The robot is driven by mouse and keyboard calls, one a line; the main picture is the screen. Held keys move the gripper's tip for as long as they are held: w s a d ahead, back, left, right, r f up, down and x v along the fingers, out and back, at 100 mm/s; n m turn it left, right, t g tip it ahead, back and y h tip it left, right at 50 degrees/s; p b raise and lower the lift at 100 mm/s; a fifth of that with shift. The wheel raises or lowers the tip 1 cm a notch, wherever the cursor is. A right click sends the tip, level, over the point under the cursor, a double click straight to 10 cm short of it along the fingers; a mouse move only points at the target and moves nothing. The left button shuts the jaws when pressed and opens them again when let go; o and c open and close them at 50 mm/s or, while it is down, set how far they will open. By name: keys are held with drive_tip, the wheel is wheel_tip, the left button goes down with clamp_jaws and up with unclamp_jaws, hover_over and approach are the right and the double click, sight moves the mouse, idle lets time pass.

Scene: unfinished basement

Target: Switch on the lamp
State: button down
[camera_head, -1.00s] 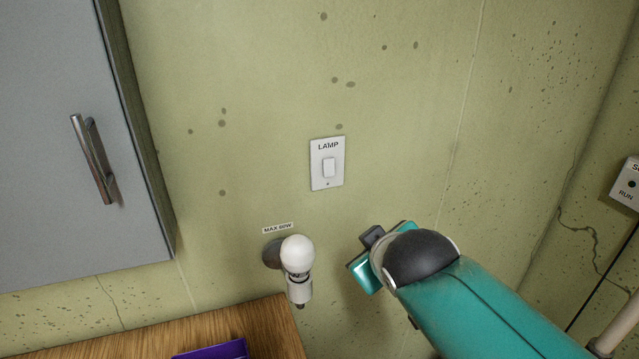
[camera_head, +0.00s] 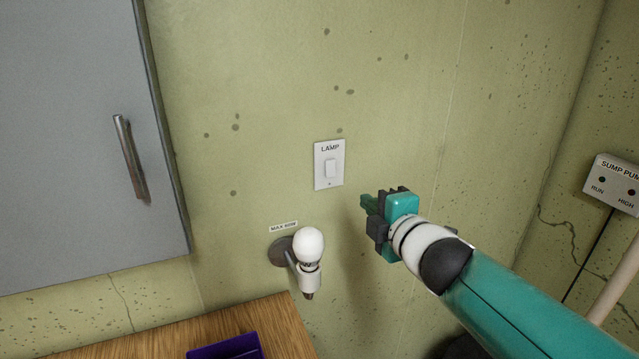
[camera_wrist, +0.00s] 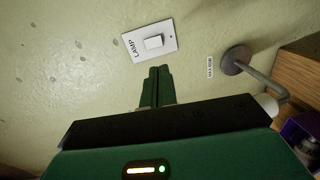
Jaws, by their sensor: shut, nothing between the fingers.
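The lamp switch (camera_head: 330,168) is a white rocker on a white wall plate marked LAMP (camera_head: 329,148). It also shows in the wrist view (camera_wrist: 153,42), just beyond my fingertips. The lamp (camera_head: 309,246) is a bare white bulb in a wall holder below the switch, and it looks unlit. My gripper (camera_head: 366,203) is to the right of and below the switch, apart from the plate in the head view. In the wrist view its green fingers (camera_wrist: 158,76) are together with nothing between them, pointing toward the switch plate.
A grey cabinet (camera_head: 75,130) with a metal handle hangs at the left. A wooden surface (camera_head: 175,335) with a purple box (camera_head: 228,347) is below. A sump pump panel (camera_head: 617,184) is on the right wall. The wall around the switch is clear.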

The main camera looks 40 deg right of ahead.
approach(332, 176)
drive_tip(key=shift+n, duration=0.3)
drive_tip(key=x, duration=0.6)
drive_tip(key=shift+w+d, duration=0.1)
drive_tip(key=shift+w, duration=0.3)
drive_tip(key=shift+w, duration=0.15)
idle(0.8)
drive_tip(key=shift+f, duration=0.1)
